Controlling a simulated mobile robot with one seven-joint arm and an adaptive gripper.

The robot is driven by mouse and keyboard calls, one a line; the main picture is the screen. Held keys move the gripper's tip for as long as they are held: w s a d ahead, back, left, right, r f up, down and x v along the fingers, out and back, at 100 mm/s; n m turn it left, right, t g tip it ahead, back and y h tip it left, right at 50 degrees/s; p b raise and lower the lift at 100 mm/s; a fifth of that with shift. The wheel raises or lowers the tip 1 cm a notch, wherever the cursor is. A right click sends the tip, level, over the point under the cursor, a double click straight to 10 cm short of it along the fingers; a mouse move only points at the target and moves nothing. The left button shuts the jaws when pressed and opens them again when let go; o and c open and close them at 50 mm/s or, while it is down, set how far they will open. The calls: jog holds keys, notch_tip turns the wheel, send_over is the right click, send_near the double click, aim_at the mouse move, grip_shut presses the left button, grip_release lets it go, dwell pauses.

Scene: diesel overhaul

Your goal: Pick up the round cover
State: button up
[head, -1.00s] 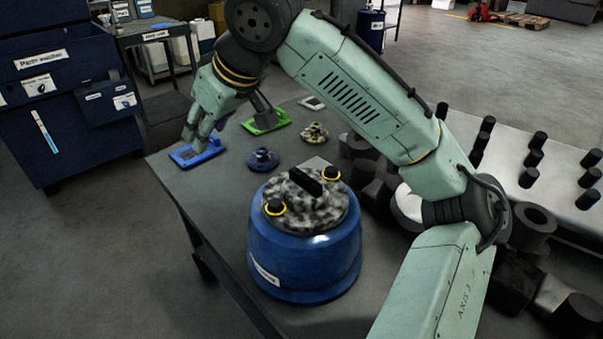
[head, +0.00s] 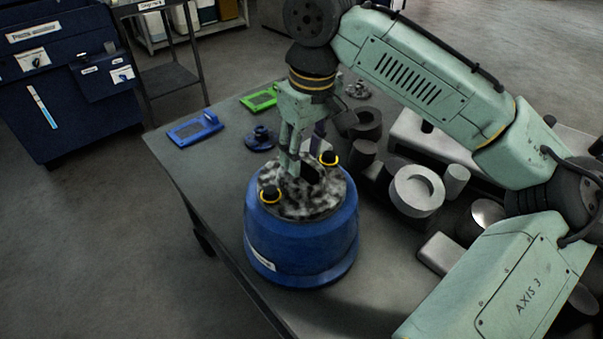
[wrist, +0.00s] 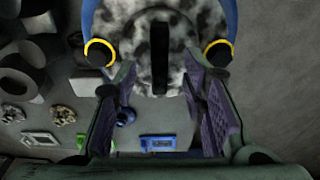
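The round cover (head: 302,207) is a mottled black-and-white disc lying on top of a blue drum (head: 300,248) near the table's front. It has a black bar handle (wrist: 159,62) across its middle, partly hidden by my fingers in the head view. Two black knobs with yellow rings (head: 270,193) stand at its edge. My gripper (head: 293,168) points down just above the cover. In the wrist view the cover (wrist: 135,48) lies ahead of the spread fingers (wrist: 158,85), with the handle lined up between them. The fingers hold nothing; contact with the handle cannot be made out.
A blue frame (head: 196,129), a green frame (head: 260,98) and a dark blue knobbed part (head: 261,138) lie behind the drum. Grey cylinders and rings (head: 416,191) crowd the right side. The table's left front is clear.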

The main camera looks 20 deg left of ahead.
jog(key=shift+w+a+f, duration=0.15)
jog(key=shift+f, duration=1.1)
jog(key=shift+c, duration=0.5)
grip_shut()
